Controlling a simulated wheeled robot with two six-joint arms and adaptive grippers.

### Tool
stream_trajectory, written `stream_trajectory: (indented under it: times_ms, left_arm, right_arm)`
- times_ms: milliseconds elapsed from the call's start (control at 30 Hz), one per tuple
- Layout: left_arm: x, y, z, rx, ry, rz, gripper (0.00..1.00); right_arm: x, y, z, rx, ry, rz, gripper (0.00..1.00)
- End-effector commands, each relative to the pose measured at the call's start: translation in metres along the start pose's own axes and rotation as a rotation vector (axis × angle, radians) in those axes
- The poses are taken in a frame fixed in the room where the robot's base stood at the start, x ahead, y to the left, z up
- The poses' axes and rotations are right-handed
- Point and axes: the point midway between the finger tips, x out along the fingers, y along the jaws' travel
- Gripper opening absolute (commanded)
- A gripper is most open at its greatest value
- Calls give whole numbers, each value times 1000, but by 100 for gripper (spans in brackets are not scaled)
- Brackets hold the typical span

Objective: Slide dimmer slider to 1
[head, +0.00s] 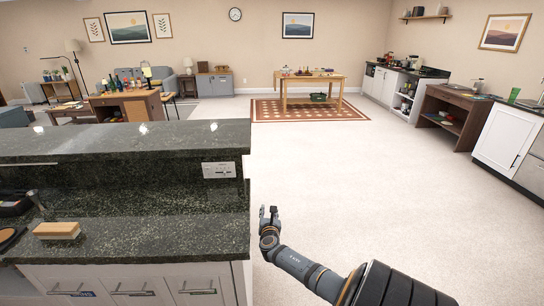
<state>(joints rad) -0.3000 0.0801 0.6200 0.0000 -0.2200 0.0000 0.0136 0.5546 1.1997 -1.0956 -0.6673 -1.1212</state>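A white wall plate (218,170) with small dark controls is set in the dark green stone upright of the bar, near its right end. It looks like the dimmer panel, but the slider and its setting are too small to read. My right gripper (268,211) is in front of the bar's right end, to the right of and below the plate in the picture, and apart from it. Its two fingers show a gap and nothing between them. My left gripper is not in view.
The lower stone counter (150,235) juts out below the plate, above white drawers (133,288). A wood-backed sponge or brush (57,230) lies on it at left. The raised bar top (120,140) overhangs the plate. The floor (340,190) to the right is open.

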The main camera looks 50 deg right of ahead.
Motion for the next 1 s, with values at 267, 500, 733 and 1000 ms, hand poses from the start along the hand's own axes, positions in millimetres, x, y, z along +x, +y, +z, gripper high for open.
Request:
stream_trajectory:
  times_ms: [267,500,733,1000]
  left_arm:
    - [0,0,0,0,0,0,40]
    - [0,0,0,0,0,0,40]
    - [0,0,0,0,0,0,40]
    - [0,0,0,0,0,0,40]
  right_arm:
    - [1,-16,-16,57,45,-17,34]
    - [1,-17,-16,58,47,-18,34]
    - [1,-16,-16,58,46,-18,34]
    - [-12,-33,-62,159,143,-54,34]
